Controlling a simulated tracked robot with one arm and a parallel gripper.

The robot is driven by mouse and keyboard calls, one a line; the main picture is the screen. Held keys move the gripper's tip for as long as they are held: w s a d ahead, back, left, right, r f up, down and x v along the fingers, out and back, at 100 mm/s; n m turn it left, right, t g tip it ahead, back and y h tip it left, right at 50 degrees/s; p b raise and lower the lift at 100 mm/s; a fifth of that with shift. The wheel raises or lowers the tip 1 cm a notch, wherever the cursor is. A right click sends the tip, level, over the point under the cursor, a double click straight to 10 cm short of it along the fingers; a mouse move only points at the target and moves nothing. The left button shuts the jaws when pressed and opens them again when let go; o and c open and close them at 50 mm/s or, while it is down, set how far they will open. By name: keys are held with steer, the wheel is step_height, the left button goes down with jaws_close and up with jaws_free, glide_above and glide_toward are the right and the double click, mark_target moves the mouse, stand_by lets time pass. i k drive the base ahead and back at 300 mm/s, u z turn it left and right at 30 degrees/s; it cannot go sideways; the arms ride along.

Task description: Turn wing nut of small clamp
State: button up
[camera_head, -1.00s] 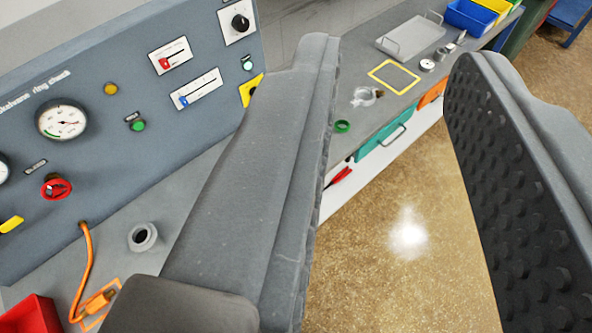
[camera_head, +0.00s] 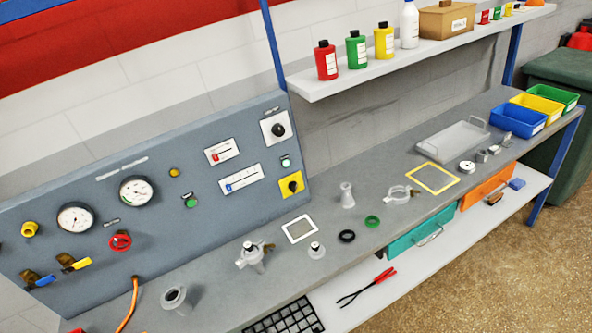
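Two clamps with brown wing nuts show on the grey bench. One is a pale ring clamp (camera_head: 399,194) lying open on the bench, with its wing nut (camera_head: 415,191) on the right side. The other clamp (camera_head: 250,256) appears to sit around an upright metal fitting near the panel, its wing nut (camera_head: 269,247) pointing right. I cannot tell for certain which is the small clamp, or how tight either wing nut is. My gripper is out of the picture.
The control panel (camera_head: 150,165) with gauges and valves stands at the left. A green ring (camera_head: 372,221), a black ring (camera_head: 347,236) and metal fittings lie between the clamps. A clear tray (camera_head: 454,141) lies farther right. A bottle shelf (camera_head: 415,48) overhangs the bench.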

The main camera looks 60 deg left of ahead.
mark_target(265, 252)
steer(key=u, duration=0.1)
steer(key=k, duration=0.9)
steer(key=u, duration=0.45)
steer(key=i, duration=1)
steer(key=z, duration=0.05)
